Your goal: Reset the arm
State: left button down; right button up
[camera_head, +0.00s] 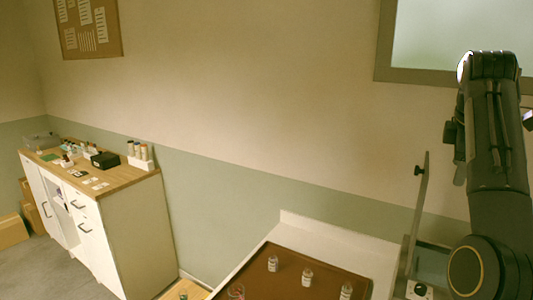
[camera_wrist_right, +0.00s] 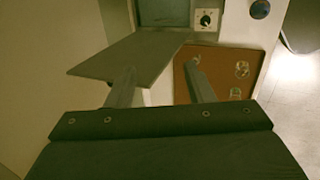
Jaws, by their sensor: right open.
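My right gripper (camera_wrist_right: 159,67) is open and empty in the right wrist view, its two fingers spread apart. In the head view my right arm rises along the right side, well above the table. Small clear bottles with pale labels stand on a brown tray (camera_head: 290,262) at the bottom; three of them show clearly, a far one (camera_head: 272,263), a middle one (camera_head: 307,276) and a near one (camera_head: 346,291). The tray (camera_wrist_right: 218,77) also shows beyond the fingers in the wrist view, with bottles (camera_wrist_right: 242,69) seen from above. My left gripper is not in view.
A thin upright panel (camera_head: 416,215) stands right of the tray, near my right arm. A device with a dark knob (camera_wrist_right: 206,19) shows in the wrist view. A cabinet (camera_head: 135,235) with small items stands far left. The air above the tray is clear.

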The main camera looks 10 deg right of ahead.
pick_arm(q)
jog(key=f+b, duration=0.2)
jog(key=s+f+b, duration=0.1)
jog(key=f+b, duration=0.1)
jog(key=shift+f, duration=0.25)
pick_arm(e)
jog(key=s+a+f+m+y, duration=0.2)
jog(key=s+a+f+m, duration=0.2)
jog(key=s+a+f, duration=0.4)
jog(key=s+a+f+m+t+y, duration=0.1)
jog(key=s+a+f+m, duration=0.3)
jog(key=s+a+f, duration=0.5)
jog(key=s+a+f+m+t+y, duration=0.1)
jog(key=s+a+f+m+y, duration=0.2)
jog(key=s+a+f, duration=0.5)
notch_tip(320, 180, down, 8)
jog(key=shift+s+a+f+m+y, duration=0.25)
jog(key=shift+s+m+y, duration=0.15)
jog(key=shift+s+m, duration=0.4)
